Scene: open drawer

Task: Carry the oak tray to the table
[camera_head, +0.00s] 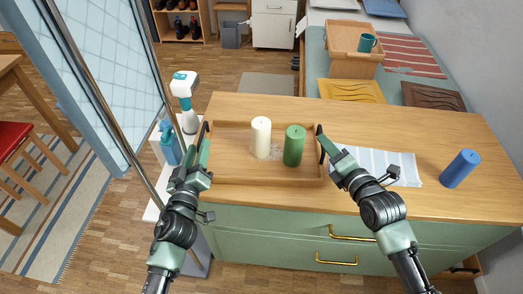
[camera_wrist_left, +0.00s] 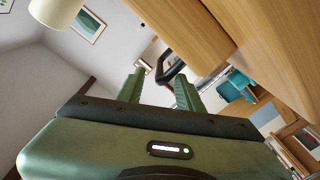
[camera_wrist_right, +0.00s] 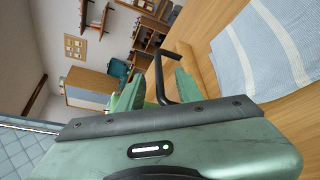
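The oak tray (camera_head: 235,172) sits on the wooden counter top and carries a white candle (camera_head: 261,138) and a green candle (camera_head: 294,146), both upright. It has a dark handle at each end. My left gripper (camera_head: 204,146) is at the left handle; in the left wrist view its fingers (camera_wrist_left: 160,90) are apart and the handle (camera_wrist_left: 171,68) shows by the gap. My right gripper (camera_head: 325,141) is at the right handle; in the right wrist view its fingers (camera_wrist_right: 158,92) are apart with the dark handle (camera_wrist_right: 158,78) between them.
A blue candle (camera_head: 460,168) and a striped cloth (camera_head: 405,166) lie right of the tray. A spray bottle (camera_head: 184,90) stands left of the counter. A wooden table (camera_head: 8,68) and a red-seated stool (camera_head: 10,140) are at far left. A glass panel (camera_head: 105,75) stands between.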

